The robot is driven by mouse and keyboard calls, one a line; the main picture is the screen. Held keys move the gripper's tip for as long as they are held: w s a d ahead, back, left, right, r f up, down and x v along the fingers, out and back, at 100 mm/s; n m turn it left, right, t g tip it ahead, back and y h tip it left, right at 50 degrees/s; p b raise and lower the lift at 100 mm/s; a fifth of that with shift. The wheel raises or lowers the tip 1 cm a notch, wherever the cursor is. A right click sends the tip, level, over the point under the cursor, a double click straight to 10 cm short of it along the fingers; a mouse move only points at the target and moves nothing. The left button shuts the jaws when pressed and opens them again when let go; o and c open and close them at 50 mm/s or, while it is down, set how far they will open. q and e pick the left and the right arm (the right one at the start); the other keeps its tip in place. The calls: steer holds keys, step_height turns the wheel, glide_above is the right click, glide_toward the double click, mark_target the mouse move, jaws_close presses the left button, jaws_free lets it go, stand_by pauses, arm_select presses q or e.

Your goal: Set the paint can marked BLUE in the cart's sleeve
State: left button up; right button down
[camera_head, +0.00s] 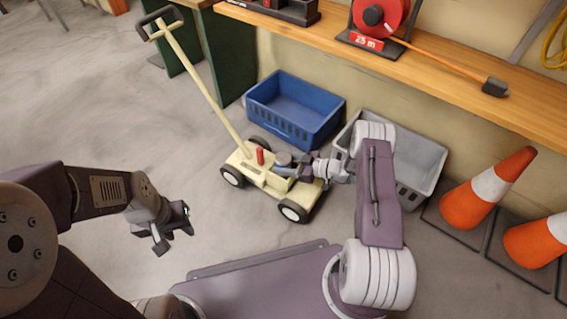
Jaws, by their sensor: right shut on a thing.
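The cream cart (247,165) stands on the floor in the middle of the view, with a long handle rising to the upper left. A short red upright part (260,156) stands on its deck. A small can with a grey-blue top (283,158) is at the cart's right side, over the deck. My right gripper (289,172) is shut on this can from the right. Its label does not show, and the sleeve is hidden or too small to tell. I cannot tell whether the can touches the cart. My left gripper (174,235) is open and empty, left of the cart.
A blue crate (328,128) and a grey crate (424,183) stand behind the cart, below a wooden shelf (440,88) with a red cable reel (378,18).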

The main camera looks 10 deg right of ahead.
steer(key=shift+f, duration=0.3)
stand_by(0.5)
steer(key=shift+c, duration=2.4)
jaws_free()
steer(key=p+v, duration=0.5)
steer(key=v, duration=0.4)
steer(key=shift+p, duration=0.3)
steer(key=shift+r, duration=0.15)
